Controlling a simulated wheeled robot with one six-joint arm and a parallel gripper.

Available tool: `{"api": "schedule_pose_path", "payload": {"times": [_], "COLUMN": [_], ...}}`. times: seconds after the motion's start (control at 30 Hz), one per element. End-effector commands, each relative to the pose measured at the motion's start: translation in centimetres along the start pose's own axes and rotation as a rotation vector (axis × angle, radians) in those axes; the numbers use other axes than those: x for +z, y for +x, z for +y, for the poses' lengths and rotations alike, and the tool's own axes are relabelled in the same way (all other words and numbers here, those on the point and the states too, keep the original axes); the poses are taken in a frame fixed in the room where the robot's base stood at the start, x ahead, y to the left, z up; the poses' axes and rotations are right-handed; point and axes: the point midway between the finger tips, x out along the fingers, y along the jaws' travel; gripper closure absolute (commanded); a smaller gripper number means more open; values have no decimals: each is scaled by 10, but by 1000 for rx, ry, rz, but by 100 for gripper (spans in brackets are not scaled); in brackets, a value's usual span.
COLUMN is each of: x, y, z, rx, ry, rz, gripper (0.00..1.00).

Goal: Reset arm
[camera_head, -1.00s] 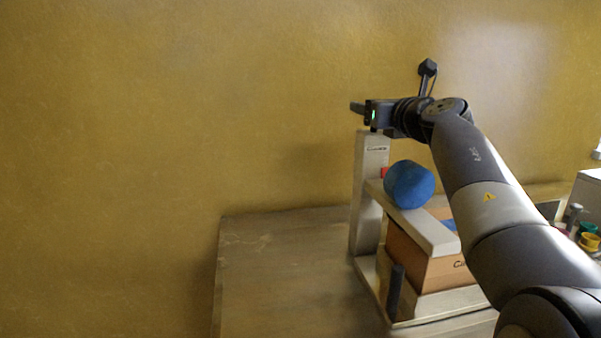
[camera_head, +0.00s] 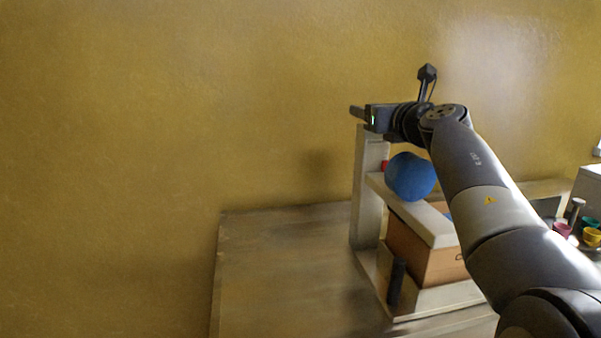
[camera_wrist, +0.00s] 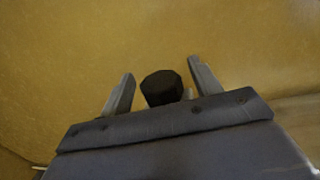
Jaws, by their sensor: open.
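My gripper (camera_head: 357,111) is at the upper middle of the head view, pointing left, beside the top of the pale upright column of a machine (camera_head: 366,195). In the wrist view, the fingers of my gripper (camera_wrist: 162,68) stand apart. A dark rounded thing (camera_wrist: 162,88) shows between them; I cannot tell what it is or whether it touches them. No held object shows in the head view. My arm reaches in from the lower right and hides part of the machine.
The machine has a blue rounded part (camera_head: 410,177) just below my gripper and an orange-brown box (camera_head: 425,245) under its pale arm. The wooden table (camera_head: 285,265) is bare to the left. Small coloured cups (camera_head: 591,235) stand at the right. A yellow wall (camera_head: 180,100) is behind.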

Motion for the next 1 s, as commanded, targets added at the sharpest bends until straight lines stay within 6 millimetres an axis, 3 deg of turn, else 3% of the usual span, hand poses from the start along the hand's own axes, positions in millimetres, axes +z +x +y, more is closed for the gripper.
{"api": "schedule_pose_path", "payload": {"times": [0.03,0.1,1.0], "x": [-11,-1,1], "y": [0,1,3], "z": [0,2,0], "rx": [-3,-40,-330], "ry": [0,1,5], "rz": [2,6,3], "gripper": [40,40,40]}}
